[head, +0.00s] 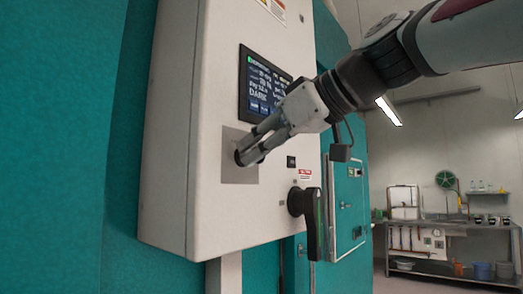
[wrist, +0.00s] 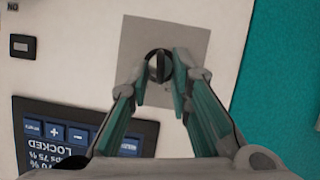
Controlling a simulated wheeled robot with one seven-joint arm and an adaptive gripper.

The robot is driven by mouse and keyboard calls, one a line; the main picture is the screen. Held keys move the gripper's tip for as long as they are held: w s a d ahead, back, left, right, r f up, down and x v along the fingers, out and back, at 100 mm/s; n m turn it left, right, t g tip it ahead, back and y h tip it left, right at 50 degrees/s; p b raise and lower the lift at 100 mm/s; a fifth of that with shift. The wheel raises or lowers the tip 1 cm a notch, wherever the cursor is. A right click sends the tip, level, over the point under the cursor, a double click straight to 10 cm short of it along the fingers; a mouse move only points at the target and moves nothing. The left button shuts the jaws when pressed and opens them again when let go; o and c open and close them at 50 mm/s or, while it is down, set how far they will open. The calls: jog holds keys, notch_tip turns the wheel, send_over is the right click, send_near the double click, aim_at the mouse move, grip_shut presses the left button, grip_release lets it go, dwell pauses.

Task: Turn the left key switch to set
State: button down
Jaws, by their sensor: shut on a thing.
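The left key switch (wrist: 159,66) is a round dark switch with a raised key bar, set on a square grey plate (wrist: 187,37) on the white control box. In the wrist view its bar runs nearly up and down in the picture. My gripper (wrist: 160,75) has its two fingers closed around the switch from either side. In the head view my gripper (head: 246,155) reaches to the grey plate (head: 238,175), and its fingers hide most of the switch. The position markings around the switch cannot be read.
A lit display (head: 263,85) sits above the switch on the white control box (head: 180,120). In the wrist view, the screen (wrist: 70,135) reads LOCKED. A large black handle (head: 310,215) sticks out at the lower right. Teal chamber walls (head: 75,120) stand behind.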

jog(key=shift+w+d+m+g+y, duration=0.15)
jog(key=shift+m+g+y, duration=0.35)
jog(key=shift+m+g, duration=0.5)
jog(key=shift+w+d+m+g+y+b, duration=0.15)
jog(key=shift+m+g+y+b, duration=0.4)
jog(key=shift+m, duration=0.95)
jog(key=shift+y, duration=0.25)
jog(key=c, duration=1.8)
grip_release()
jog(key=shift+f, duration=0.2)
jog(key=v, duration=1.2)
jog(key=shift+r, duration=0.1)
